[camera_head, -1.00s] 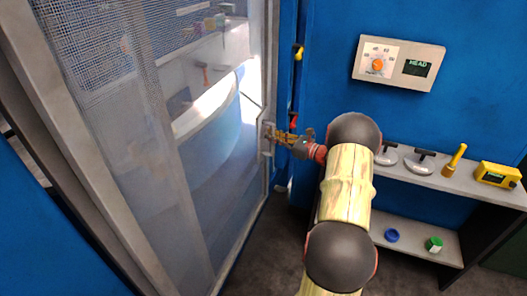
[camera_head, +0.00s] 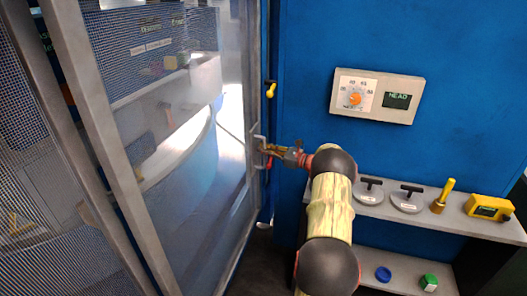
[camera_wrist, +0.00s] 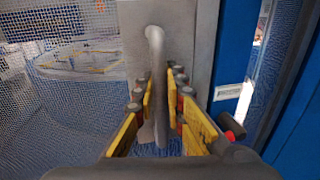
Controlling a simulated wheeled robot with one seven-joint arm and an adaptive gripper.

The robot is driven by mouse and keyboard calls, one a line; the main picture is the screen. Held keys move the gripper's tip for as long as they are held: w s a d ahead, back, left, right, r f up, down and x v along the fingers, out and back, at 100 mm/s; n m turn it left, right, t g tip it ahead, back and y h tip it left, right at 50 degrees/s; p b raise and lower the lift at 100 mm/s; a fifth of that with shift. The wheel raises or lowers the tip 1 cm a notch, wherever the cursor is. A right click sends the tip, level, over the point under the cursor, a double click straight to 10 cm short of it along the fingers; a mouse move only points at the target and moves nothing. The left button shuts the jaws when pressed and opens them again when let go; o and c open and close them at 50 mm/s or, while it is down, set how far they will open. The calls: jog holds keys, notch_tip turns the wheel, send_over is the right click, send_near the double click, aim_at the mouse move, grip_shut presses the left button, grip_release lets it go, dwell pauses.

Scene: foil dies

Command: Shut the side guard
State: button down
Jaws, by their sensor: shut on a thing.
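The side guard (camera_head: 252,205) is a tall grey-framed panel with see-through mesh, at the left in the head view. Its pale frame edge also shows in the wrist view (camera_wrist: 203,45). A light grey bar handle (camera_head: 260,143) stands on that edge, and it runs upright in the wrist view (camera_wrist: 154,60). My gripper (camera_head: 268,151) is shut on the handle; in the wrist view its yellow-padded fingers (camera_wrist: 160,100) lie on both sides of it. The guard edge is close to the blue machine wall; whether they touch is not clear.
A control panel (camera_head: 376,96) with an orange dial is on the blue wall (camera_head: 450,40). A shelf (camera_head: 480,225) at the right holds two black-handled discs, a yellow-handled tool and a yellow device. A blue cap (camera_head: 383,274) and a green-topped item (camera_head: 428,282) lie lower.

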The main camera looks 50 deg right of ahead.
jog(key=shift+d+r, duration=0.2)
jog(key=c, duration=1.9)
grip_release()
jog(key=shift+d+f, duration=0.1)
jog(key=shift+o, duration=0.3)
jog(key=shift+f, duration=0.1)
jog(key=s+d, duration=0.2)
jog(key=s, duration=0.9)
jog(key=shift+s, duration=0.35)
jog(key=shift+d, duration=0.1)
